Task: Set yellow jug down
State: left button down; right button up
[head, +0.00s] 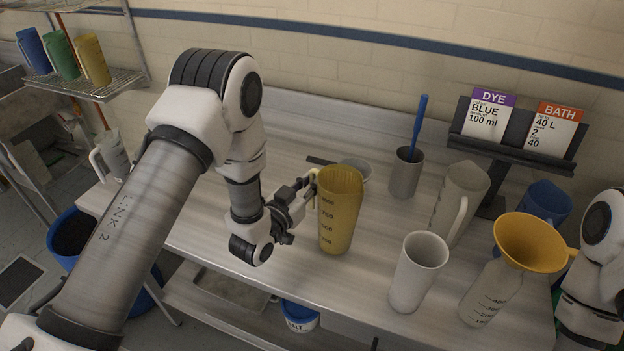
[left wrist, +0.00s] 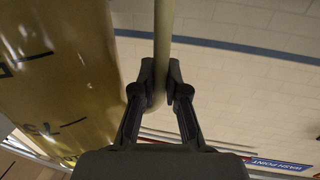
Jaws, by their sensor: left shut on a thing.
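The yellow jug (head: 340,215), translucent with dark volume marks, is upright at the middle of the bench. My left gripper (head: 307,196) is shut on its handle, on the jug's left side. In the left wrist view the jug (left wrist: 60,75) fills the left side, and its handle (left wrist: 164,40) runs between the two fingers (left wrist: 160,88). The jug's base appears at or just above the bench top; I cannot tell if it touches. My right arm shows at the right edge, but its gripper is not visible.
On the metal bench (head: 205,235) stand a white cup (head: 417,272), a bottle with a yellow funnel (head: 530,243), a clear jug (head: 460,195), a grey beaker (head: 405,175) and a small cup (head: 356,170) behind the yellow jug. A card stand (head: 518,135) is at back right.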

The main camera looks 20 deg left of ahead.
pick_arm(q)
jog(key=shift+f, duration=0.2)
jog(key=c, duration=1.3)
grip_release()
jog(key=shift+o, duration=0.5)
jog(key=shift+w, duration=0.15)
jog(key=shift+r, duration=0.15)
jog(key=shift+s, duration=0.25)
jog(key=b+v, duration=0.3)
jog(key=v, duration=0.8)
jog(key=shift+s+b, duration=0.35)
jog(key=shift+a, duration=0.15)
